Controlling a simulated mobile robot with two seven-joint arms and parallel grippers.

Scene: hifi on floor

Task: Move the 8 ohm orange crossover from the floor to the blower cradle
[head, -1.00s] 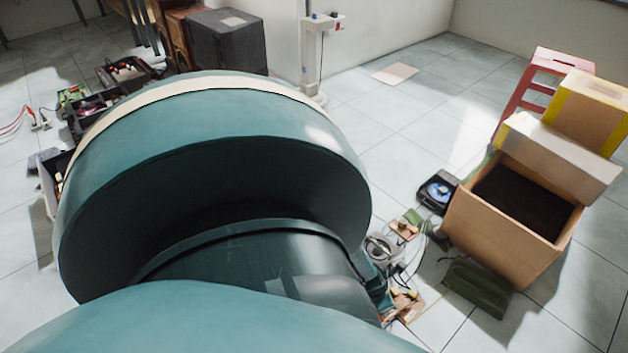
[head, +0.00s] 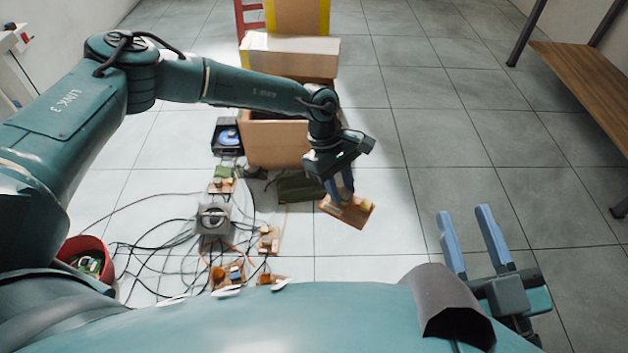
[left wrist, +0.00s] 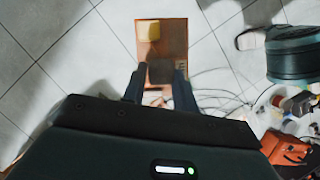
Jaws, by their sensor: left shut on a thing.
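My left gripper (head: 341,186) is shut on an orange-brown crossover board (head: 348,212) and holds it above the floor, tilted in the head view. In the left wrist view the board (left wrist: 173,45) carries a yellow part and a dark part and sits between the fingers. I cannot read an 8 ohm mark on it. My right gripper (head: 474,238) is open and empty at the lower right. I cannot tell for sure which thing is the blower cradle; a grey unit with a round dark centre (head: 213,219) stands among cables on the floor.
Several similar boards (head: 268,241) and loose cables lie on the floor at left. A red bin (head: 88,247), an open cardboard box (head: 277,140), a dark green case (head: 302,190) and a black blue-disc device (head: 227,137) stand around them. The floor at right is clear up to a wooden shelf (head: 590,82).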

